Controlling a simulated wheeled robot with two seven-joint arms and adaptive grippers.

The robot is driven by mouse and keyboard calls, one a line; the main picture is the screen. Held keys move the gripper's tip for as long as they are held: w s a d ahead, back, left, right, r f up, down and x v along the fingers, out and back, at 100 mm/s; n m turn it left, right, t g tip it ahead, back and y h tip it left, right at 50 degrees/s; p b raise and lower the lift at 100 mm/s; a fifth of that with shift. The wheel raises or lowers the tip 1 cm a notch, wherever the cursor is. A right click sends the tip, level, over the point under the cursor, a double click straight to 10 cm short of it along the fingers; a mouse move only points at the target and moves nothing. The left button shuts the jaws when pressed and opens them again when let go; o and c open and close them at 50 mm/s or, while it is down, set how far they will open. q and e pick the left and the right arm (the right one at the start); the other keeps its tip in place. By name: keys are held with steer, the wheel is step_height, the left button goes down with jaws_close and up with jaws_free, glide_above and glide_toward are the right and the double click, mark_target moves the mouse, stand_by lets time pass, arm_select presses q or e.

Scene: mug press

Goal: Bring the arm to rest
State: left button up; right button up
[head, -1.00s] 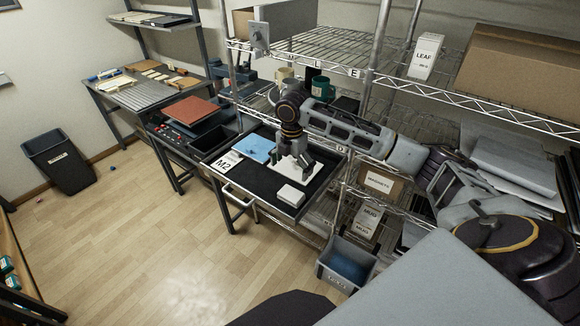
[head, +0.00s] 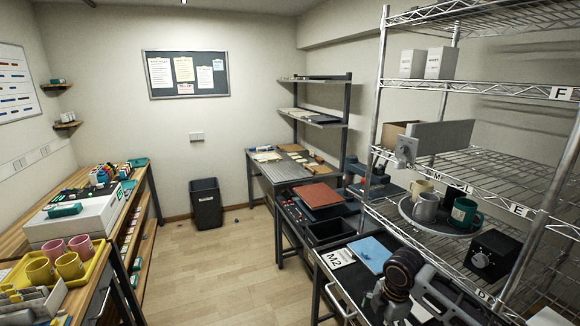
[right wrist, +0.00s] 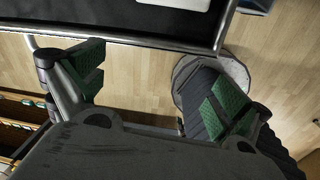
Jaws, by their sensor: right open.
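My right arm shows at the lower right of the head view, at the front of the black-topped table (head: 345,275). My right gripper (right wrist: 160,85) is open in the right wrist view, its two green-padded fingers wide apart with nothing between them. Below it are wooden floor and a rail along the table's edge. Part of a white object (right wrist: 172,4) on the black top shows at the top of that view. In the head view the gripper's fingers are small and partly cut off by the bottom edge. My left gripper is in neither view.
A wire shelf (head: 470,90) stands at right, with mugs on a round tray (head: 406,211). A blue sheet (head: 370,254) and an M2 card (head: 338,258) lie on the table. A yellow mug tray (head: 98,262) stands at left. The middle floor (head: 215,265) is clear.

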steer(key=s+a+f+m+t+y, duration=0.2)
steer(key=s+a+f+m, duration=0.3)
steer(key=s+a+m, duration=0.5)
steer(key=s+d+f+m+h, duration=0.1)
steer(key=s+d+m+h, duration=0.1)
steer(key=s+d+m, duration=0.65)
steer(key=s+a+f, duration=0.1)
steer(key=s+f, duration=0.1)
steer(key=f, duration=1.4)
steer(key=s+f, duration=0.2)
steer(key=f, duration=1.5)
steer(key=s+d+f+g, duration=0.1)
steer(key=s+d+f, duration=0.1)
steer(key=s+f, duration=0.8)
steer(key=s+d+f, duration=0.1)
steer(key=s+f, duration=0.8)
steer(key=s, duration=0.3)
steer(key=shift+d+f+g+h, duration=0.3)
steer(key=shift+d+f+g, duration=0.05)
steer(key=shift+g, duration=0.05)
